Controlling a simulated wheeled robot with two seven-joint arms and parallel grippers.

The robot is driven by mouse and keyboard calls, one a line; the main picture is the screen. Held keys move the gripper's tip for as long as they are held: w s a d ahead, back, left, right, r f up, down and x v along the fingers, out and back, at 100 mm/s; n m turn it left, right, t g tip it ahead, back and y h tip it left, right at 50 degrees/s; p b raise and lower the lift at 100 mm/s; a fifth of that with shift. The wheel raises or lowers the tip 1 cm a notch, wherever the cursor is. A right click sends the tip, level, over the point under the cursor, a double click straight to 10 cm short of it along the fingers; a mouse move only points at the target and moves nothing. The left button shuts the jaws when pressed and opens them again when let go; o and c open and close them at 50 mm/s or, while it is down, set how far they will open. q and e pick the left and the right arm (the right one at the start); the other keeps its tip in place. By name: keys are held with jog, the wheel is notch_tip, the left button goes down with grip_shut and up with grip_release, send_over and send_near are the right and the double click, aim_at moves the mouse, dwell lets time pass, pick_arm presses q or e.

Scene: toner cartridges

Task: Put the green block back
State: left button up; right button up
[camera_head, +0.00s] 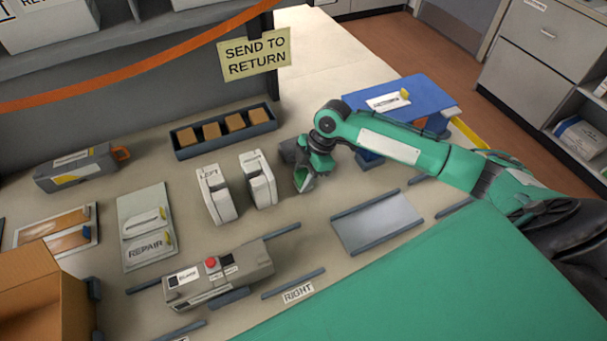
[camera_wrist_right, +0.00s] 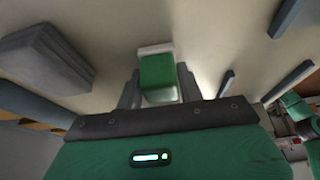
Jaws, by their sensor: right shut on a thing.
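The green block (camera_wrist_right: 157,72), with white ends, is between the fingers of my right gripper (camera_wrist_right: 157,90) in the right wrist view. The gripper is shut on it, above the pale table. In the head view my right gripper (camera_head: 304,176) is just right of the white RIGHT-side upright unit (camera_head: 259,180), pointing down. There the block is hard to tell apart from the green gripper. My left gripper is not in view.
A grey block (camera_wrist_right: 45,58) lies beside the gripper. A LEFT-labelled white unit (camera_head: 215,194), a tray of brown blocks (camera_head: 187,151), a grey machine with a red button (camera_head: 218,276), a REPAIR board (camera_head: 131,215), a blue bin (camera_head: 420,92) and an empty grey plate (camera_head: 376,223) stand around.

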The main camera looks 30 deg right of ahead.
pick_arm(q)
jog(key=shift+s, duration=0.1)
pick_arm(e)
jog(key=o, duration=0.9)
jog(key=shift+f, duration=0.1)
pick_arm(q)
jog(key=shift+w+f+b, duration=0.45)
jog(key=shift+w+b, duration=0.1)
jog(key=shift+b, duration=0.1)
pick_arm(e)
jog(key=v, duration=1.2)
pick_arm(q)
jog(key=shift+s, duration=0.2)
